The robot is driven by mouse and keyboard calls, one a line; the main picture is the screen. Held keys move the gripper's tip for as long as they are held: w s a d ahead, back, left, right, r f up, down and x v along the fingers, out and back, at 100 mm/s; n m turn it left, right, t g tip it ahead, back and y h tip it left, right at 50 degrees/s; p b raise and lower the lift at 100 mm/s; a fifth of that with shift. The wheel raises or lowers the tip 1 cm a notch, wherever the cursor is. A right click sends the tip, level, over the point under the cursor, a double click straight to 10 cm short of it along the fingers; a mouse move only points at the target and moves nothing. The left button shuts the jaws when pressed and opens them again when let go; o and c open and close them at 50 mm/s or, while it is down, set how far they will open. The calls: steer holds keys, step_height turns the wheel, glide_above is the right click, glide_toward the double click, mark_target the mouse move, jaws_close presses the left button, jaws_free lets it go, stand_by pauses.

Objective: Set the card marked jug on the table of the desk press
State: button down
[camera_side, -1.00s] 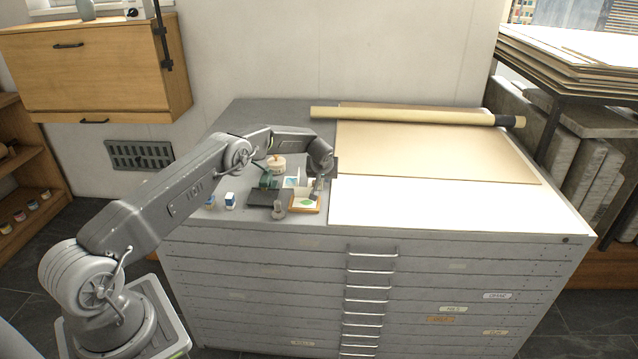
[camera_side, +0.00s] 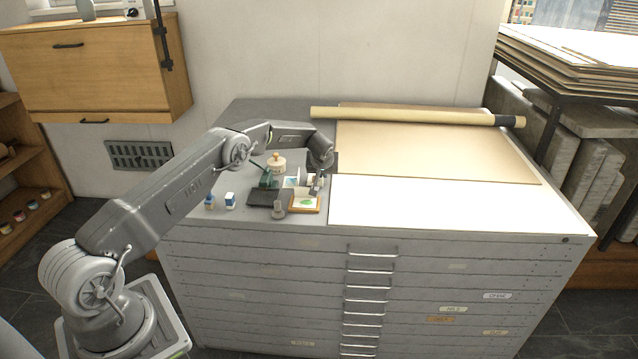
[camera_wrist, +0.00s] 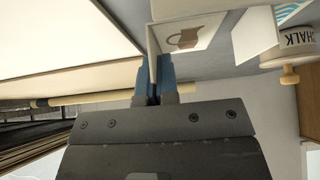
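In the wrist view, my gripper (camera_wrist: 154,88) has its two blue fingers closed on the edge of a white card marked with a brown jug (camera_wrist: 186,38). In the side view, my gripper (camera_side: 317,184) is just above and behind the wooden tray (camera_side: 305,211), and the held card is too small to read there. A small green device (camera_side: 268,181), apparently the desk press, stands to the left of the gripper. A dark flat slab (camera_side: 264,199) lies in front of it. The press does not show in the wrist view.
A chalk pot (camera_side: 277,163) with a knobbed lid stands behind the press. A card with a blue picture (camera_side: 291,182) stands between press and gripper. A grey knobbed object (camera_side: 278,211) and small bottles (camera_side: 230,201) are near the front. Large paper sheets (camera_side: 440,205) lie right.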

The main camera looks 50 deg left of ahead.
steer(key=shift+r, duration=1.75)
steer(key=shift+r, duration=0.1)
step_height(320, 180, up, 7)
steer(key=s+a+r+m+h, duration=0.15)
steer(key=s+m+h, duration=0.75)
steer(key=s+m, duration=1.15)
steer(key=shift+s+a+f+n+h, duration=0.1)
steer(key=shift+s+f+n, duration=0.35)
steer(key=shift+f, duration=1.55)
steer(key=shift+s+a+f+n+h, duration=0.1)
steer(key=shift+s+f+n, duration=0.3)
steer(key=shift+f, duration=1.55)
steer(key=shift+s+f+n+h, duration=0.1)
steer(key=shift+s+f+n, duration=0.35)
steer(key=shift+f, duration=1.55)
